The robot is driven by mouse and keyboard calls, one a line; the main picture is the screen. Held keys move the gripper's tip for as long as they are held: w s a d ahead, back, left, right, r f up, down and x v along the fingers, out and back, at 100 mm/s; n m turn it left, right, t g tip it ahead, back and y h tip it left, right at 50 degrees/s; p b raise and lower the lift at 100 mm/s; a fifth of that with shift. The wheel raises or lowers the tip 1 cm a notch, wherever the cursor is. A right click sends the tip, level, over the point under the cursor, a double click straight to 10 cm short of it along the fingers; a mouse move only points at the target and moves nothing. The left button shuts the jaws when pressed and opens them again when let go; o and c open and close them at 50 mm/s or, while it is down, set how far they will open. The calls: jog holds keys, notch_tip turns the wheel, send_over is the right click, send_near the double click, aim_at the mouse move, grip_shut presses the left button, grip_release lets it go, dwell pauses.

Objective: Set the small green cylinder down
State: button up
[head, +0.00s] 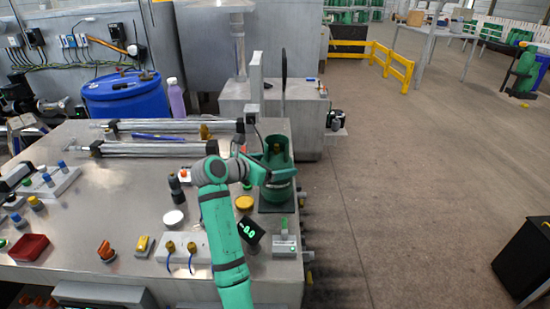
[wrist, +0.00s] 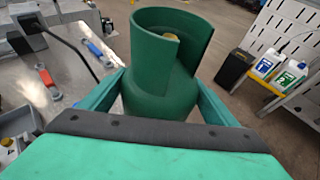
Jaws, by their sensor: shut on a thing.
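The small green cylinder (head: 278,186) is upright at the right edge of the steel table, with an open collar around a brass-coloured valve. My gripper (head: 262,172) is shut on it from the left. In the wrist view the cylinder (wrist: 158,75) stands between the two fingers of my gripper (wrist: 158,100), one on each side. A dark square plate (head: 266,209) is directly beneath the cylinder. I cannot tell whether the cylinder's base touches it. The base is hidden in the wrist view.
A black display (head: 251,231) reading about -0.0 stands left of the plate, with a yellow disc (head: 244,202) nearby. A grey box with a green lever (head: 285,242) is in front. Metal rods (head: 155,148) lie behind.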

dwell(0.3)
jog(key=o, duration=2)
jog(key=shift+f, duration=0.15)
jog(key=shift+o, duration=0.2)
jog(key=v, duration=1.2)
notch_tip(320, 180, up, 13)
jog(key=shift+f, duration=0.1)
